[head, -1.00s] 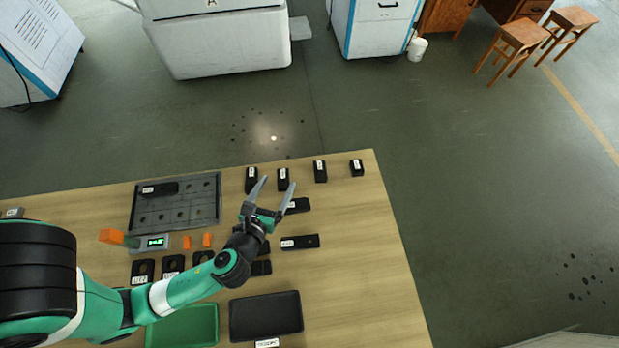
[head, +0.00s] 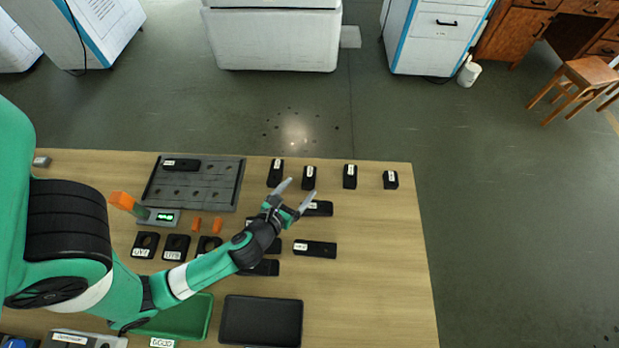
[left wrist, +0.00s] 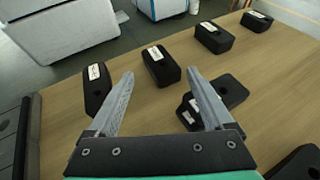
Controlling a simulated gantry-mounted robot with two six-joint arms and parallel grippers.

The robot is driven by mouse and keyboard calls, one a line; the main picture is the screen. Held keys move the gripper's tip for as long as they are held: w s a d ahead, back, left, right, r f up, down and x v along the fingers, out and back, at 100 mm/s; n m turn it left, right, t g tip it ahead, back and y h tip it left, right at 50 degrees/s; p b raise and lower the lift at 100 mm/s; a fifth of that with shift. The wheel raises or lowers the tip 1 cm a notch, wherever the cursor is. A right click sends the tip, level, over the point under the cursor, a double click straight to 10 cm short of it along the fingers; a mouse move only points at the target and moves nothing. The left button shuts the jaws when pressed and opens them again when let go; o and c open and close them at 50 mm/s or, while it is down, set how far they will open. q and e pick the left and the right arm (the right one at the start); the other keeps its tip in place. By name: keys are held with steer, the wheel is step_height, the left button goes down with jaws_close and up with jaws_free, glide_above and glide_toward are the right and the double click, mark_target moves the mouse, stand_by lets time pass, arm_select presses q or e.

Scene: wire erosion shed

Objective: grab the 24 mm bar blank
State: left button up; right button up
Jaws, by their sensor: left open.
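Several black blocks with white labels stand in a row along the table's far edge: a first (head: 276,172), a second (head: 309,177), a third (head: 350,176) and a short one at the right (head: 390,180). The labels are too small to read, so I cannot tell which is the 24 mm bar blank. My left gripper (head: 301,190) is open and empty, just in front of the second block. In the left wrist view, the second block (left wrist: 161,65) shows beyond and between the open fingertips (left wrist: 160,75), apart from them. My right gripper is not in view.
A flat black piece (head: 320,208) lies close beside the gripper, and another (head: 315,249) lies nearer. A grey holed plate (head: 195,198) lies to the left. A black tray (head: 260,322) and green tray (head: 205,318) are in front. The table's right side is clear.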

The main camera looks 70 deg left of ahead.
mark_target(308, 178)
arm_select(q)
steer(key=b+x, duration=0.1)
steer(key=x, duration=0.4)
steer(key=shift+w+a+f+b, duration=0.15)
steer(key=shift+w+a+b, duration=0.1)
steer(key=shift+w+b, duration=0.05)
steer(key=shift+c, duration=0.2)
jaws_close()
stand_by(0.9)
